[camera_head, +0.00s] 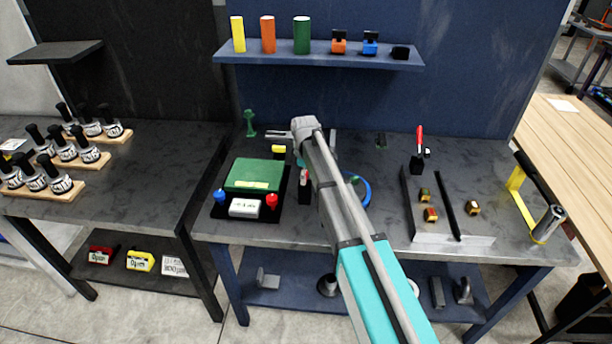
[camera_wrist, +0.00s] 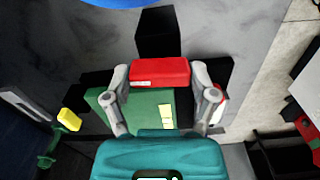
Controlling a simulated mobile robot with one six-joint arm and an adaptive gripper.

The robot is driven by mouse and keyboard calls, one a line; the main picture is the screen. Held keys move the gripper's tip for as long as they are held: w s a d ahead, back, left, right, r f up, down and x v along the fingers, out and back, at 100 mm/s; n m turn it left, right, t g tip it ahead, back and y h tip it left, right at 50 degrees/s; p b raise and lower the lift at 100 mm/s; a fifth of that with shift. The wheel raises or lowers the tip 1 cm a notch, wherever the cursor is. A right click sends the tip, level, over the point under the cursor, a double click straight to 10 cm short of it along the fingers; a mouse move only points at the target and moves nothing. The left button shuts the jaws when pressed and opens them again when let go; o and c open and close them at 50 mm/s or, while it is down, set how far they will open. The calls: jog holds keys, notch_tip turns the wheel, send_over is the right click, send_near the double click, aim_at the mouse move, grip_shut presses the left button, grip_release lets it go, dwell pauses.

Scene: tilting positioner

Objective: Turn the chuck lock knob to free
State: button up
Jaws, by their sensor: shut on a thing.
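A red knob (camera_wrist: 160,72), block-shaped with a small white label, sits between the two grey fingers of my gripper (camera_wrist: 161,74) in the wrist view. The fingers touch its left and right ends, so my gripper is shut on it. A black block (camera_wrist: 158,30) stands just beyond the knob. In the head view a small part of the red knob (camera_head: 303,174) shows above a black body, left of my arm. My arm hides the fingers there. The markings on the knob are too small to read.
A green box (camera_head: 253,174) on a black base stands left of the knob, with blue and red knobs and a white label block in front. A blue ring (camera_head: 365,191) lies right of my arm. A red-handled clamp (camera_head: 420,146) stands farther right.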

jog(key=shift+n, duration=0.6)
jog(key=o, duration=1)
jog(key=shift+o, duration=0.2)
jog(key=shift+r, duration=0.15)
